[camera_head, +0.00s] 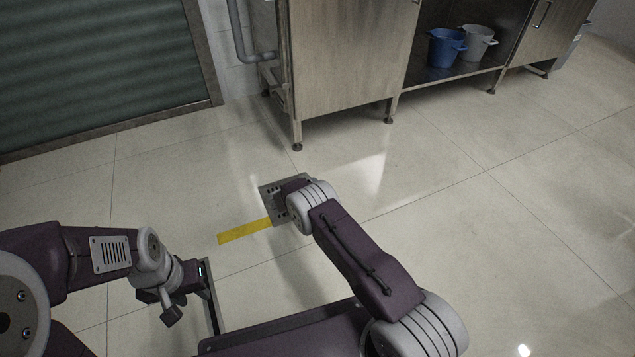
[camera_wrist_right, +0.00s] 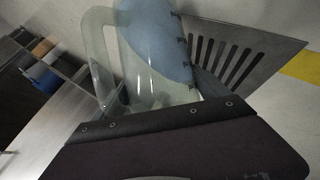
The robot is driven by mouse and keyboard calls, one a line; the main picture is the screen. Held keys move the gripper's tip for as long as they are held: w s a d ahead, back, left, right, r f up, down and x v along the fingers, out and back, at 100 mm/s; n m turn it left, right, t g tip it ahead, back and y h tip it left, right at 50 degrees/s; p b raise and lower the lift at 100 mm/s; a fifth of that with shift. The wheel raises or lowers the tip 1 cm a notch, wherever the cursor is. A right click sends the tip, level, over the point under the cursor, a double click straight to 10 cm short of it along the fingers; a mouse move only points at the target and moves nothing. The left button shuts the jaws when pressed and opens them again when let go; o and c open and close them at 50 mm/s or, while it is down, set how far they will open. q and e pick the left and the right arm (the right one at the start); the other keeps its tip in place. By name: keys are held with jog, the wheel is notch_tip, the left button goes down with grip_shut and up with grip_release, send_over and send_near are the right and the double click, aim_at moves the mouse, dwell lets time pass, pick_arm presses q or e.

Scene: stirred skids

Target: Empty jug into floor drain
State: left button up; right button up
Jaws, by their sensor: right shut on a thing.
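The jug (camera_wrist_right: 104,62) is clear plastic with a loop handle and dark marks along one side. It shows close up in the right wrist view, tilted, with blue liquid (camera_wrist_right: 155,40) in it. My right gripper (camera_wrist_right: 160,117) is shut on the jug; its dark jaw hides the jug's near part. The floor drain (camera_wrist_right: 232,55) is a slotted metal grate just behind the jug. In the head view the drain (camera_head: 270,208) is partly covered by my right wrist, which hides the jug. I cannot tell if liquid is flowing out. My left gripper (camera_head: 172,304) is away to the left, its opening unclear.
Yellow tape (camera_head: 243,231) runs left from the drain. A steel cabinet (camera_head: 345,70) on short legs stands behind it, with a grey pipe at its left. A blue bucket (camera_head: 444,48) and a white bucket (camera_head: 478,42) sit on a low shelf. The tiled floor at right is clear.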

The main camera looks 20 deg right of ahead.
dwell(0.4)
jog(key=shift+a+f+h, duration=0.1)
jog(key=shift+f+h, duration=0.3)
jog(key=shift+f, duration=0.05)
jog(key=shift+w, duration=0.1)
jog(key=shift+a+f+n+h, duration=0.15)
jog(key=shift+f+n+h, duration=0.15)
jog(key=shift+f+n, duration=0.15)
dwell(0.4)
